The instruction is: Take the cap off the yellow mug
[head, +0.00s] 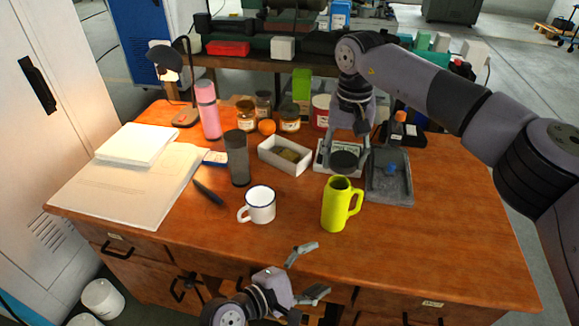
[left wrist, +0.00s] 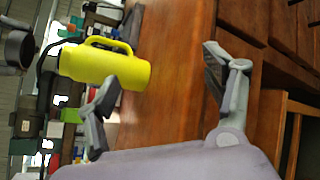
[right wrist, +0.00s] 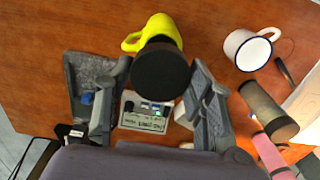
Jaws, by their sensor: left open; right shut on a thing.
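The yellow mug (head: 335,207) stands upright on the table near the front, handle to the right. Its top looks open and dark inside. The left wrist view shows the mug (left wrist: 105,68) sideways. My right gripper (head: 347,152) is shut on the dark round cap (head: 343,161), which is apart from the mug, above and behind it. In the right wrist view the cap (right wrist: 160,75) hides part of the mug (right wrist: 158,28). My left gripper (head: 307,269) is open and empty, in front of the table's front edge and below the mug.
A white enamel mug (head: 262,205) stands left of the yellow mug. A dark grey cylinder (head: 237,160), an open white box (head: 268,158) and a grey tray (head: 402,190) are nearby. Jars and an orange (head: 267,127) stand behind. The table's front right is clear.

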